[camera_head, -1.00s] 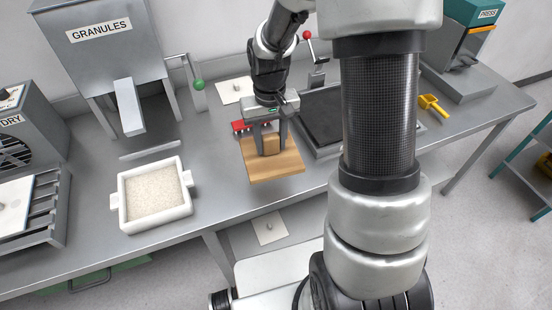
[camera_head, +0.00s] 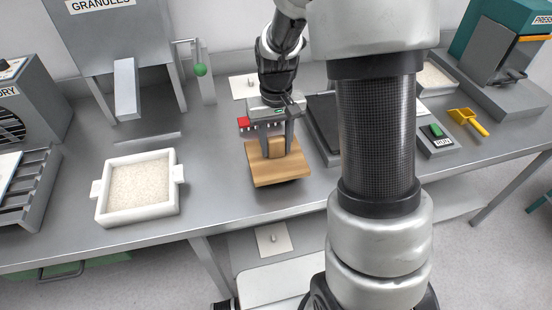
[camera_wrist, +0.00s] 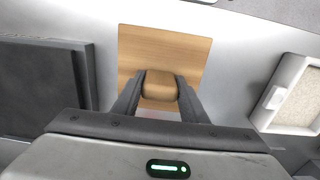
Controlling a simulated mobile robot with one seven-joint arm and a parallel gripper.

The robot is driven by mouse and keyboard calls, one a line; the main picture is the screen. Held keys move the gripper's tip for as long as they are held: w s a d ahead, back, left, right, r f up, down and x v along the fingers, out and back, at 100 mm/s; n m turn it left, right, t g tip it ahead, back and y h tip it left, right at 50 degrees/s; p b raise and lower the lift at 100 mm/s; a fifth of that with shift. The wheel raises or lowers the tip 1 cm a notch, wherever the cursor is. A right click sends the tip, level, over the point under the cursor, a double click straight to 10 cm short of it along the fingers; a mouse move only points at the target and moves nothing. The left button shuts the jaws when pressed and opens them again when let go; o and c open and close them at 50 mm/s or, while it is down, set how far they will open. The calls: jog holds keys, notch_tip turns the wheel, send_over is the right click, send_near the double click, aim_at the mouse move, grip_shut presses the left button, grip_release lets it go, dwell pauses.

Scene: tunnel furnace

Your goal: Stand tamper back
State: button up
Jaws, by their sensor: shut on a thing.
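The tamper is a square light-wood plate (camera_head: 284,176) with a wooden block handle (camera_head: 277,147) on top. My gripper (camera_head: 271,144) is shut on the handle, with one finger on each side. The plate lies face down, roughly level, with a dark shadow under its front right edge; it seems slightly above the bench. The wrist view also shows the plate (camera_wrist: 165,48) and the handle (camera_wrist: 159,86) between my fingers (camera_wrist: 159,90).
The white tray of granules (camera_head: 108,204) stands left on the grey bench (camera_head: 215,205). A red part (camera_head: 244,122) shows behind the plate. A dark flat slab (camera_head: 322,118) lies right of it. A yellow scoop (camera_head: 470,120) lies farther right. Bare bench separates tray and tamper.

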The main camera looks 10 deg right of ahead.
aim_at(276, 155)
jog(key=shift+f, duration=2.1)
jog(key=shift+f, duration=0.1)
jog(key=o, duration=0.9)
jog(key=shift+b, duration=0.3)
jog(key=shift+o, duration=0.2)
